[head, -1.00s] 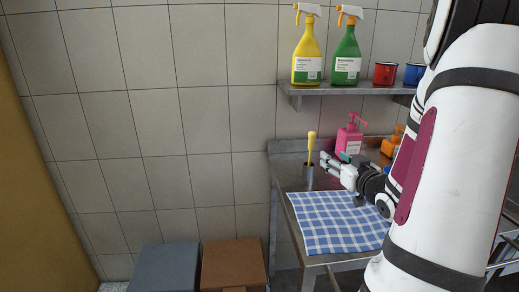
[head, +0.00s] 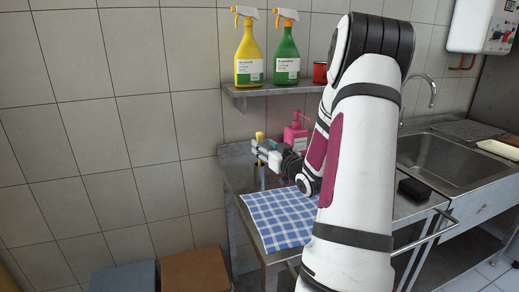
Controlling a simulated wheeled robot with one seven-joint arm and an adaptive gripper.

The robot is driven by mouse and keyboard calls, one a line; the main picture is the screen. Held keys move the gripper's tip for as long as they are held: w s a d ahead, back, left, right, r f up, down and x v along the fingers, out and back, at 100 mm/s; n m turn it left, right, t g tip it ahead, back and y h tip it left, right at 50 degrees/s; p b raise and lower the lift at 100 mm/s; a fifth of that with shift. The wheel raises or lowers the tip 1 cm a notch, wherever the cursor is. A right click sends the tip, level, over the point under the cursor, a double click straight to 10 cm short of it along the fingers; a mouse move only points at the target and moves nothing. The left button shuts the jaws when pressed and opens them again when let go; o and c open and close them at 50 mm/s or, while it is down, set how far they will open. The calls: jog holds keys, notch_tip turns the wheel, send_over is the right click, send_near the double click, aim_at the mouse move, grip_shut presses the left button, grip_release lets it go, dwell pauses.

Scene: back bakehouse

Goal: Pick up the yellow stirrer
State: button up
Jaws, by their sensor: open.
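The yellow stirrer (head: 260,136) stands upright at the back left of the steel table, its top showing above my gripper. A small grey holder (head: 260,172) is partly visible below it. My gripper (head: 260,150) is open and level with the upper part of the stirrer, coming in from the right. Its fingers overlap the stirrer in the picture and hide its lower part. I cannot tell whether they touch it.
A pink pump bottle (head: 296,134) stands behind my gripper. A blue checked cloth (head: 279,219) lies in front. A shelf (head: 248,92) above holds a yellow spray bottle (head: 248,55), a green one (head: 287,55) and a red mug (head: 320,72). A sink (head: 452,160) is at right.

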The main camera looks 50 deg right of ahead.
jog(key=shift+x, duration=1.95)
jog(key=shift+f, duration=0.15)
jog(key=c, duration=0.9)
